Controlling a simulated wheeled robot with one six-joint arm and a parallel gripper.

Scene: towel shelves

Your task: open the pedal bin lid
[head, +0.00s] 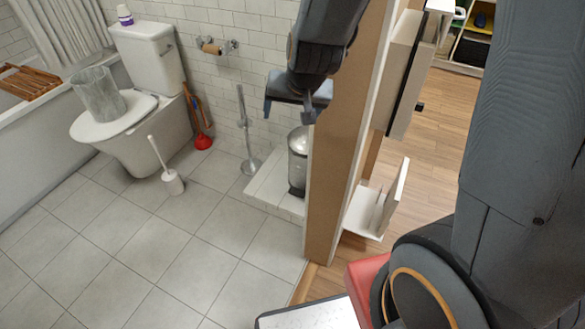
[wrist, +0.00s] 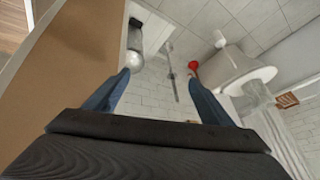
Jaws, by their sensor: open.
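The pedal bin (head: 298,168) is a small silver cylinder with a dark base. It stands on a low white tiled ledge, partly hidden by the wooden wall end to its right. Its rounded lid (wrist: 135,62) appears shut in the wrist view, beyond the left fingertip. My gripper (head: 289,112) is open with nothing between its fingers. In the head view it hangs above the bin and slightly left of it. The wrist view shows both fingers (wrist: 158,76) spread apart. The bin's pedal cannot be made out.
The wooden wall end (head: 338,140) stands close to the right of the bin and my gripper. A metal stand (head: 247,135) and a red plunger (head: 203,142) are to the left, then the toilet (head: 155,140) and its brush (head: 172,181). The grey tiled floor (head: 190,245) in front is clear.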

